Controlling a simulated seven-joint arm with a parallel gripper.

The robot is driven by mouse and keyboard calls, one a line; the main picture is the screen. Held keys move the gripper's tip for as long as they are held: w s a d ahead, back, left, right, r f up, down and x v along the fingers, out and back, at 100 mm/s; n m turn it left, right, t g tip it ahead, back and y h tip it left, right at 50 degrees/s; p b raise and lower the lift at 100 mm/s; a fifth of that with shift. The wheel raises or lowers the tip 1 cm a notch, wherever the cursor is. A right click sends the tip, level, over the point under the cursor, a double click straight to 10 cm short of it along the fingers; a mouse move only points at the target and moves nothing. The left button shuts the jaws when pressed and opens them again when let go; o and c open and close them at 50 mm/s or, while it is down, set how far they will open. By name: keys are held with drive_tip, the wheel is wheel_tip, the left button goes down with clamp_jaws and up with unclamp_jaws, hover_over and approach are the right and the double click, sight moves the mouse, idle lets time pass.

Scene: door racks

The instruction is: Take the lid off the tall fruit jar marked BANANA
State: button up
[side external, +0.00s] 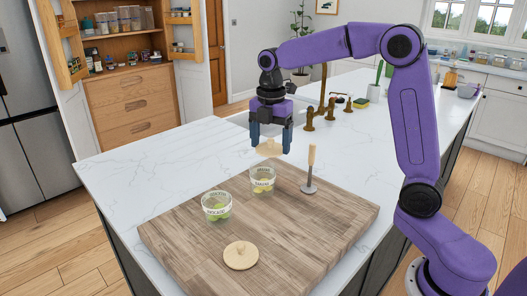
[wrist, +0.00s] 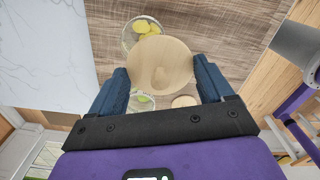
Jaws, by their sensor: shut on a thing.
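My gripper (side external: 271,147) is shut on a round pale wooden lid (side external: 268,149) and holds it in the air above the BANANA jar (side external: 262,181). The BANANA jar is clear glass, stands open on the wooden board, and holds yellow pieces. It shows in the wrist view (wrist: 145,30), partly hidden by the lid. There is a clear gap between lid and jar.
A second open jar (side external: 216,207) with green pieces stands front left on the wooden board (side external: 320,215). Another wooden lid (side external: 241,256) lies in front of it. A tool with an upright wooden handle (side external: 311,160) stands right of the jars. The board's right side is clear.

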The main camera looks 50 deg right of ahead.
drive_tip(key=s+r, duration=0.6)
drive_tip(key=s, duration=0.4)
drive_tip(key=s+a+f, duration=0.2)
drive_tip(key=s+f, duration=0.1)
drive_tip(key=s, duration=0.4)
drive_tip(key=s+a+f, duration=0.2)
drive_tip(key=s+f, duration=0.2)
drive_tip(key=s, duration=0.3)
hover_over(281, 227)
drive_tip(key=shift+n, duration=0.4)
drive_tip(key=f, duration=0.9)
drive_tip(key=shift+s+d+f, duration=0.1)
drive_tip(key=shift+s+f, duration=0.1)
drive_tip(key=shift+s, duration=0.05)
drive_tip(key=shift+w+f, duration=0.35)
drive_tip(key=shift+f, duration=1.55)
drive_tip(key=shift+f, duration=0.15)
